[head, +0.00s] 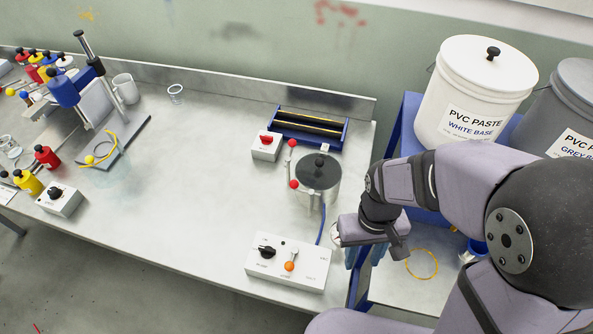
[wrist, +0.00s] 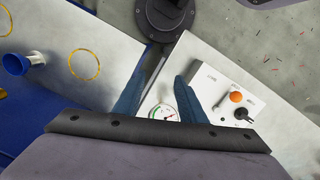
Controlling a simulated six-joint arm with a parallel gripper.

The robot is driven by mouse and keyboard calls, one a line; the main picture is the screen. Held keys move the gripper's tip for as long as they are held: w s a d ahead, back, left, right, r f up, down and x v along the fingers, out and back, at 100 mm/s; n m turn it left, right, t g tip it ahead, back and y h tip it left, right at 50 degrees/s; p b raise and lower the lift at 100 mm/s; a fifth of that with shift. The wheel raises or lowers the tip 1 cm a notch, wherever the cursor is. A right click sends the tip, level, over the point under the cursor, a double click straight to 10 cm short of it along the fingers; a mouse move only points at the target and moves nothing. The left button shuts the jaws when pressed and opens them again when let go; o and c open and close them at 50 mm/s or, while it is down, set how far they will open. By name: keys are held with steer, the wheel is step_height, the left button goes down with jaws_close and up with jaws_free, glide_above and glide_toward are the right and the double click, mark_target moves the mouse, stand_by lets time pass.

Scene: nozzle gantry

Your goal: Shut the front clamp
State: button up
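The metal pot (head: 318,190) with a dark lid (head: 317,170) stands near the table's right end. Two red balls show at its left side: an upper one (head: 292,143) and a lower one (head: 294,184). They look like clamp handle ends; I cannot tell which belongs to the front clamp or how each clamp stands. My gripper (head: 362,256) is right of and below the pot, apart from it, over the table's right edge. In the wrist view my gripper (wrist: 161,80) has its two blue fingers apart with nothing held. The pot is not recognisable in the wrist view.
A white control box (head: 289,263) with an orange knob sits left of my gripper, and also shows in the wrist view (wrist: 215,95). A round gauge (wrist: 163,112) shows between my fingers. A blue tray (head: 308,130) and red-button box (head: 266,146) lie behind. The table's middle is clear.

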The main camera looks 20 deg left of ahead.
steer(key=w+a+r+p, duration=0.1)
steer(key=w+a+r, duration=0.2)
steer(key=w+a, duration=0.65)
step_height(320, 180, up, 8)
steer(key=m+t+y, duration=0.2)
steer(key=m+y, duration=0.1)
steer(key=m, duration=0.1)
glide_above(295, 182)
steer(key=d, duration=0.1)
steer(key=m, duration=0.2)
steer(key=shift+s+d+f+m, duration=0.1)
steer(key=shift+d+f+m, duration=0.2)
steer(key=shift+m, duration=0.1)
steer(key=shift+f, duration=0.1)
steer(key=shift+s+p+x, duration=0.1)
steer(key=shift+p+x, duration=0.55)
steer(key=shift+x, duration=1.15)
steer(key=shift+s+p+x, duration=0.15)
steer(key=shift+p+x, duration=0.5)
steer(key=shift+x, duration=1.1)
steer(key=shift+w+d, duration=0.1)
jaws_close()
